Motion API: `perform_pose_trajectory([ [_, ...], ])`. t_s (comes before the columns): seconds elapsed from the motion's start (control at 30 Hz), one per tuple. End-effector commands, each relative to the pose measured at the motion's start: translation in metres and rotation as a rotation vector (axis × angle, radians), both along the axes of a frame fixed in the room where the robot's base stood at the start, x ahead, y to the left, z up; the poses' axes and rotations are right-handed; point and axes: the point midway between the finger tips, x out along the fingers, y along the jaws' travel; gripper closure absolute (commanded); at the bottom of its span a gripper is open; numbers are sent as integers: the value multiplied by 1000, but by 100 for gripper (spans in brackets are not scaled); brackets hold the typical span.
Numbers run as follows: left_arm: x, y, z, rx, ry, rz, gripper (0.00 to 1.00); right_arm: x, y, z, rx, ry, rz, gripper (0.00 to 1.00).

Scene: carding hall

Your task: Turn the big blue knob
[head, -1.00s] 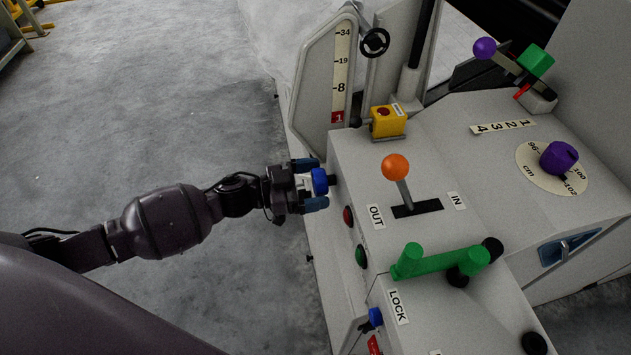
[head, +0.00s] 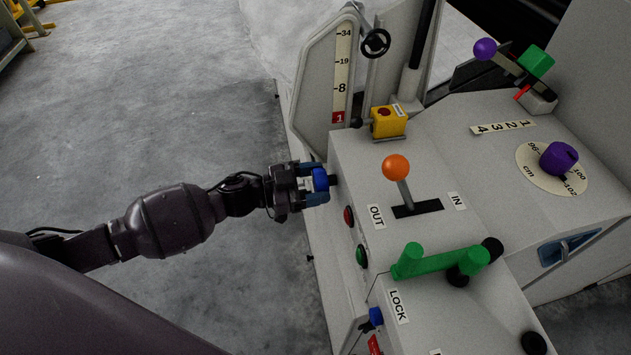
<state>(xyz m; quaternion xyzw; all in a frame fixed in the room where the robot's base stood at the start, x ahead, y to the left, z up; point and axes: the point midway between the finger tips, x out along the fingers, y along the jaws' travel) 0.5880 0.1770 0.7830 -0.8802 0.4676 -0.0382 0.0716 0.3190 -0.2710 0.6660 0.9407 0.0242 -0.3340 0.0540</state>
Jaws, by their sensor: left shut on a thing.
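The big blue knob (head: 320,180) sticks out from the left face of the pale grey machine, near its upper corner. My left gripper (head: 317,183) reaches in from the left and is shut on the knob, one blue-tipped finger on its far side and one on its near side. The fingers hide part of the knob. A smaller blue knob (head: 376,317) sits lower on the same face, near the LOCK label. My right gripper is out of the picture.
Red (head: 348,216) and green (head: 362,255) buttons sit just below the knob. On top are an orange-balled lever (head: 396,168), a green handle (head: 440,262), a yellow box with a red button (head: 388,122) and a purple knob (head: 558,158). The floor left is clear.

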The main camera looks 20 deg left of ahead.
Motion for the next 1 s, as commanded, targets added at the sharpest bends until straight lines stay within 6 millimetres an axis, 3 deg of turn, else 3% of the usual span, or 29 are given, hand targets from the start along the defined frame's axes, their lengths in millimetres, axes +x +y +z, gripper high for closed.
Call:
perform_pose_trajectory([
  [0.6,1,1,1,251,-371,1,61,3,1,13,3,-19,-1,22],
  [1.0,1,1,0,350,-516,-1,61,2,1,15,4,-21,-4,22],
])
